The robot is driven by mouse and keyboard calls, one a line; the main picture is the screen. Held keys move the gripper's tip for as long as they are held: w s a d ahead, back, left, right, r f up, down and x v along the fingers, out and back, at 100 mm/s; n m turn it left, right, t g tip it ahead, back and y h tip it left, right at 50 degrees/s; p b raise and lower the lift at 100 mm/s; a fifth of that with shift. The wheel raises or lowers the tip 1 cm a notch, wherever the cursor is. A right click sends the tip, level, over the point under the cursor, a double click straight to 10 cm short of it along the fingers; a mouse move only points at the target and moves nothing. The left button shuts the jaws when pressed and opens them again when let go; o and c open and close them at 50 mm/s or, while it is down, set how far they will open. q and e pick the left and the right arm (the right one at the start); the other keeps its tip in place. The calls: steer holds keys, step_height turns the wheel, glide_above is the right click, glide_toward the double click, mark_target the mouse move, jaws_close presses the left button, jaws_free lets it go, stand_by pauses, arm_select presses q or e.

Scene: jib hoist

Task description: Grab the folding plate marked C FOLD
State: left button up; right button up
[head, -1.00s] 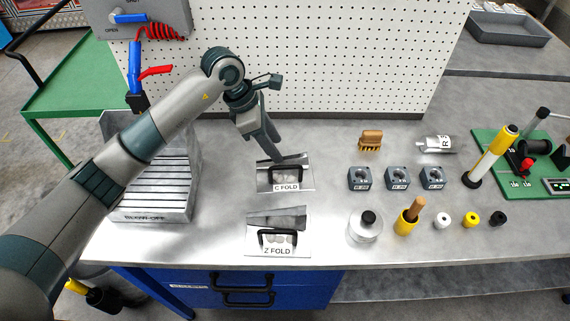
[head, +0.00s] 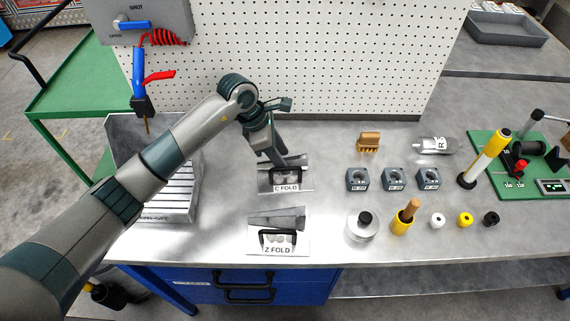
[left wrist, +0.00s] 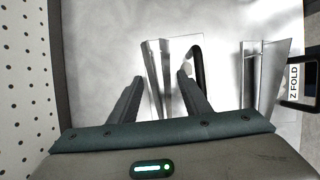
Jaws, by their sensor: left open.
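The folding plate marked C FOLD (head: 287,187) lies on the metal bench, with a black handle and a raised metal flange at its back. It also shows in the left wrist view (left wrist: 157,62). My left gripper (head: 281,161) is just above the back of this plate, fingers pointing down. In the left wrist view its two fingers (left wrist: 160,80) are apart, with the plate's raised flange in the gap between them. The right finger is close to the black handle. Contact cannot be told. My right gripper is not in view.
The Z FOLD plate (head: 278,243) lies in front of the C FOLD plate, close by. A pegboard (head: 300,60) stands behind. A slatted blow-off bin (head: 172,185) is to the left. Dark blocks (head: 393,179) stand to the right, with clear bench between.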

mark_target(292, 159)
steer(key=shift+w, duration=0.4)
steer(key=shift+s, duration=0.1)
arm_select(q)
jaws_close()
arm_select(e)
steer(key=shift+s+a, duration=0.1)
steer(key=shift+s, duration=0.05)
arm_select(q)
steer(key=shift+r, duration=0.15)
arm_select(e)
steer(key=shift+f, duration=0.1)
